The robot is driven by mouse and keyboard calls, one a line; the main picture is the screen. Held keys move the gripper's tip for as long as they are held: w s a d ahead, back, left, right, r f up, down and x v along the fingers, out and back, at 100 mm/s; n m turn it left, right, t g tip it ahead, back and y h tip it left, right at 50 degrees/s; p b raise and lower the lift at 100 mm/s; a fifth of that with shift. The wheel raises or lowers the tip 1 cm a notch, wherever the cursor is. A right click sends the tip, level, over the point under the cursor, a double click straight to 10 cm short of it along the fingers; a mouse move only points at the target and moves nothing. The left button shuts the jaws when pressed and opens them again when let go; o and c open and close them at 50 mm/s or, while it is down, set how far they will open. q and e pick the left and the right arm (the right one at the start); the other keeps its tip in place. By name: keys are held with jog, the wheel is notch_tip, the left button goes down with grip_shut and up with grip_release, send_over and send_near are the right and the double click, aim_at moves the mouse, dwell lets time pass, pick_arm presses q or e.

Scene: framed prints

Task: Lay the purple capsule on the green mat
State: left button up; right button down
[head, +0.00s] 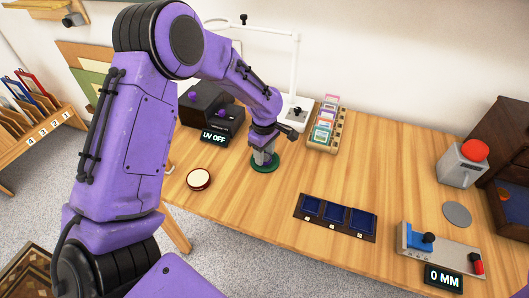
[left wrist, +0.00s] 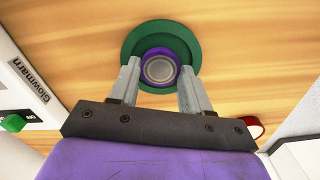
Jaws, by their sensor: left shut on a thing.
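The green mat (head: 260,169) is a small round disc on the wooden table, in front of the black device. My left gripper (head: 264,156) is over it, pointing down. In the left wrist view the purple capsule (left wrist: 146,56), a round purple body with a grey end, sits between the fingertips of my left gripper (left wrist: 160,72), which is shut on it. The green mat (left wrist: 193,45) shows all round the capsule behind it. Whether the capsule touches the mat cannot be told. The fingers mostly hide the capsule in the head view. My right gripper is not in view.
A black device (head: 208,112) with a "UV OFF" display and a white lamp stand (head: 294,80) stand behind. A card rack (head: 326,130) is right of the mat.

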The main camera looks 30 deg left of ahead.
aim_at(265, 156)
pick_arm(q)
jog(key=o, duration=1.1)
jog(key=shift+f, duration=0.1)
jog(key=shift+o, duration=0.2)
notch_tip(265, 156, up, 12)
jog(key=shift+r+p, duration=0.2)
jog(key=shift+p, duration=0.15)
